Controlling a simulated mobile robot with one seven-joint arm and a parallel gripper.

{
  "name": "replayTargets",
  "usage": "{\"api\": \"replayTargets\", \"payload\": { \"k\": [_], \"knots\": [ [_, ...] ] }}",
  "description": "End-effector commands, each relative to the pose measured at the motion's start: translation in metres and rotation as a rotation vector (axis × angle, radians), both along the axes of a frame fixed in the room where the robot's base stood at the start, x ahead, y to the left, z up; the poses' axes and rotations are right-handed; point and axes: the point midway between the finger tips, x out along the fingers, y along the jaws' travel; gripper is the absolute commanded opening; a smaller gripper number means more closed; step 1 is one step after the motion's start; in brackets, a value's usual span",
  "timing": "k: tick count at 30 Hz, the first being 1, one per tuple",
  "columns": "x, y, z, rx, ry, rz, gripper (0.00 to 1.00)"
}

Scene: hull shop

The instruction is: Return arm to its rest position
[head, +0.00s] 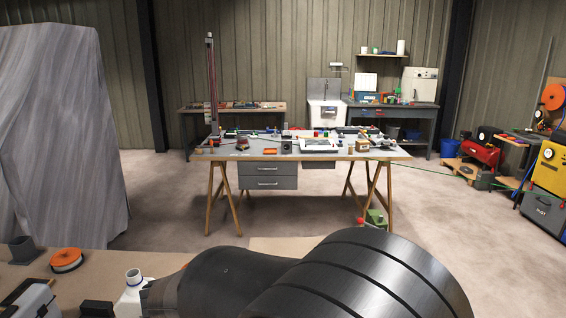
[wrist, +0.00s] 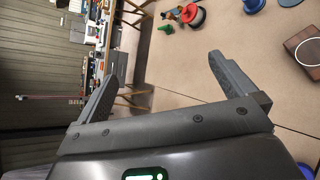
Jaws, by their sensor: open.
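My gripper (wrist: 165,75) shows in the wrist view with its two dark fingers spread wide apart. It is open, and nothing is between the fingers. The wrist view is turned on its side, with the shop wall at the left and a tan surface at the right. In the head view my arm's dark, rounded links fill the bottom centre and right. The gripper's fingers do not show in the head view.
A trestle table (head: 322,151) crowded with small items stands mid-room. A grey draped shape (head: 60,140) stands left. Yellow machinery (head: 549,180) stands right. Open floor surrounds the table.

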Motion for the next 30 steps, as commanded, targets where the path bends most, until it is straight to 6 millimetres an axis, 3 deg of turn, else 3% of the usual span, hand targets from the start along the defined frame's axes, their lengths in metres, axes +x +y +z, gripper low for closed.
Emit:
{"api": "replayTargets", "payload": {
  "k": [1,3,9,12,21,30],
  "knots": [
    [-0.002,-0.029,0.003,0.07,0.022,-0.072,1.0],
    [-0.009,-0.061,0.004,0.167,0.053,-0.162,1.0],
    [-0.042,-0.139,0.007,0.45,0.104,-0.412,1.0],
    [-0.063,-0.168,0.009,0.594,0.109,-0.527,1.0],
    [-0.131,-0.221,0.02,1.027,0.047,-0.832,1.0],
    [-0.187,-0.237,0.032,1.424,-0.112,-1.051,1.0]
  ]
}}
